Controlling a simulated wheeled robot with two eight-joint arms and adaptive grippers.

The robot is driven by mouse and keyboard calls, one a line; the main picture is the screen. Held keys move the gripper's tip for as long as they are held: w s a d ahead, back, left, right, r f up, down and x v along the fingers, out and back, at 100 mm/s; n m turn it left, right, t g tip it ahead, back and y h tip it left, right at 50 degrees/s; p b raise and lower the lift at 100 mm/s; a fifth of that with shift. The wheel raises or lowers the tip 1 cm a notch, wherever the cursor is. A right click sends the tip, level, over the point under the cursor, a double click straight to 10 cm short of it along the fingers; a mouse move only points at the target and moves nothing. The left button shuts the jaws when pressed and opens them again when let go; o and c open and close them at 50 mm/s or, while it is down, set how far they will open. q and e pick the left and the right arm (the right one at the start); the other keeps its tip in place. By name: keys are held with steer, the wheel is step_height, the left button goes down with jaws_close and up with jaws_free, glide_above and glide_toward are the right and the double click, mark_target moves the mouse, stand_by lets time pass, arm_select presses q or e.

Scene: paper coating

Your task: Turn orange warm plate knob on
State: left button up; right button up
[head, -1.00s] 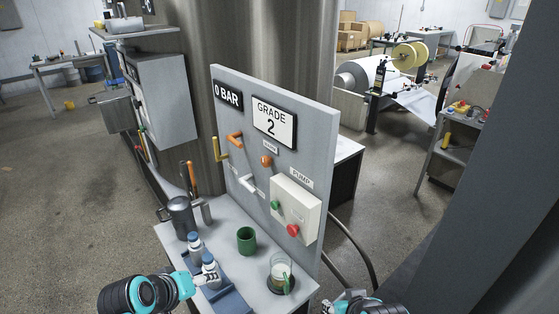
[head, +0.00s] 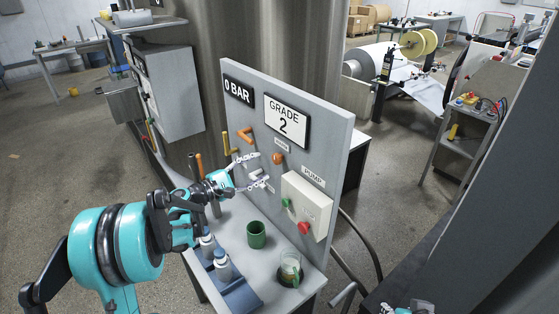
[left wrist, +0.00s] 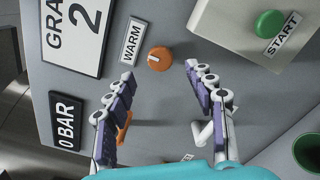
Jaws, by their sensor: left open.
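The orange knob (head: 278,159) sits on the upright grey panel (head: 340,150), by the label "WARM". In the left wrist view the round orange knob (left wrist: 160,60) shows a white mark on the side towards the WARM label (left wrist: 131,41). My left gripper (head: 260,171) is open in front of the panel, its fingers pointing at the knob. In the left wrist view my left gripper (left wrist: 160,74) has its fingertips on either side of the knob's line, with nothing between them. Contact with the knob cannot be told. My right gripper (head: 408,307) shows only in part at the bottom edge.
The panel also bears orange, yellow and white handles and a pump box (head: 308,203) with green and red buttons.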

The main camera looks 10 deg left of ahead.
mark_target(274, 160)
arm_select(q)
steer(key=x, duration=0.6)
steer(key=shift+w+d+b, duration=0.2)
steer(key=shift+w+b, duration=0.05)
steer(key=shift+b, duration=0.05)
steer(key=shift+c, duration=0.3)
steer(key=c, duration=1.1)
